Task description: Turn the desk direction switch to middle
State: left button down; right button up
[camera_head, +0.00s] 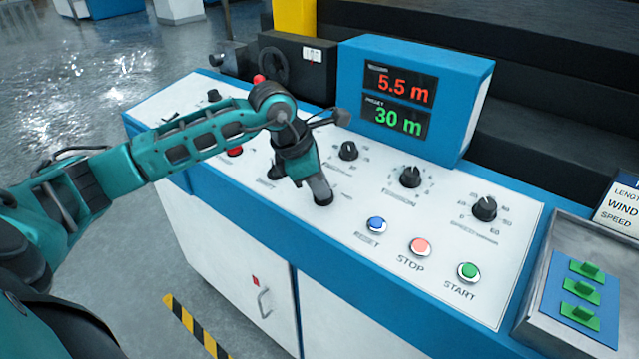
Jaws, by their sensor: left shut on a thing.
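The control desk's white panel (390,222) slopes across the middle of the head view. My left arm comes in from the left, and my left gripper (322,197) points down onto the panel, left of the blue RESET button (376,225). Its fingers are shut on a small control at the panel surface, which I take to be the direction switch. The fingers hide that switch, so I cannot tell which way it points. Faint printed marks show just right of the fingertips. My right gripper is not in view.
Black knobs stand behind and to the right: one unreadable (348,150), TENSION (410,177) and SPEED (485,209). STOP (420,246) and START (468,271) buttons sit near the front edge. A blue display box (463,95) rises behind. A metal tray (540,290) with green pieces is at right.

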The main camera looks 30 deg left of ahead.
pick_arm(q)
jog(key=shift+f+n, duration=0.15)
jog(key=shift+n, duration=0.15)
jog(key=n+b, duration=0.2)
jog(key=n, duration=0.1)
jog(key=shift+s+d+f+t+y, duration=0.1)
jog(key=shift+d+f+t+y, duration=0.05)
jog(key=shift+t+y, duration=0.2)
jog(key=shift+n+y+b, duration=0.65)
jog(key=shift+n+b, duration=0.6)
jog(key=shift+n, duration=1.35)
jog(key=shift+s, duration=0.1)
jog(key=c, duration=1.3)
grip_release()
jog(key=shift+o, duration=0.6)
jog(key=shift+r, duration=0.25)
